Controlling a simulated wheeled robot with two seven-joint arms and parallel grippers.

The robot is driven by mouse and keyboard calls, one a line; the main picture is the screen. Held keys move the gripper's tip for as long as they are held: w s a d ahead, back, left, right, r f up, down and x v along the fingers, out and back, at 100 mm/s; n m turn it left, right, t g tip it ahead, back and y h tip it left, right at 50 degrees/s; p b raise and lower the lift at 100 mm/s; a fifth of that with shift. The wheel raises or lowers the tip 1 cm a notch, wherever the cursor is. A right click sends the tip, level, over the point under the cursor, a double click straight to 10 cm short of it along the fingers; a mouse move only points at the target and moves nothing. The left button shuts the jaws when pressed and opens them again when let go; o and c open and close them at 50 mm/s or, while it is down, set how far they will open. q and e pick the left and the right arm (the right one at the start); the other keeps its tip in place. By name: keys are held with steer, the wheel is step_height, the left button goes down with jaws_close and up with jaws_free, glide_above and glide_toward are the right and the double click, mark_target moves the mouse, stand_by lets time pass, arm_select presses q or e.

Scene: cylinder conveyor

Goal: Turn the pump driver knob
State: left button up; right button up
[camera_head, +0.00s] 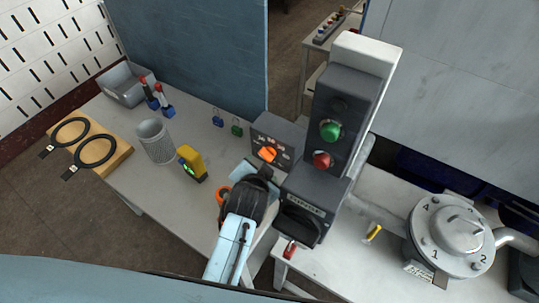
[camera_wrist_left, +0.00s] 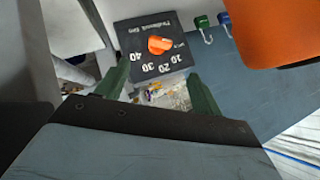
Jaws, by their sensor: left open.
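The orange pump driver knob (camera_head: 267,154) sits on the face of a dark grey box (camera_head: 288,133) at the table's right end. In the left wrist view the knob (camera_wrist_left: 158,44) is on a black dial panel (camera_wrist_left: 130,38) marked 10 to 40. My left gripper (camera_wrist_left: 158,66) is open, its two dark green fingers apart on the near side of the panel, pointing toward it. The knob is beyond the fingertips, and nothing is held. In the head view my left gripper (camera_head: 262,174) is just below the box; its fingertips are hard to make out. My right gripper is not seen.
A tall control post with green (camera_head: 330,131) and red (camera_head: 321,160) buttons stands right of the box. A yellow meter (camera_head: 192,164), a grey mesh cup (camera_head: 155,141) and padlocks (camera_head: 237,127) are on the table. A large orange part (camera_wrist_left: 275,32) fills the wrist view's upper right.

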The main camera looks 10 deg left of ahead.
mark_target(265, 156)
arm_select(q)
steer(key=b+x, duration=0.2)
steer(key=x, duration=1.1)
steer(key=shift+w, duration=0.1)
steer(key=c, duration=1)
steer(key=p, duration=0.1)
steer(key=h+p, duration=0.1)
steer(key=p, duration=0.1)
steer(key=shift+a+r+n+g, duration=0.15)
steer(key=shift+r+n+g, duration=0.1)
steer(key=shift+n+g, duration=0.05)
steer(key=shift+w+a+f+n+h+p, duration=0.15)
steer(key=shift+n+h+p, duration=0.15)
steer(key=shift+h+p, duration=0.15)
steer(key=shift+g+h, duration=0.3)
steer(key=shift+h, duration=0.05)
steer(key=o, duration=1)
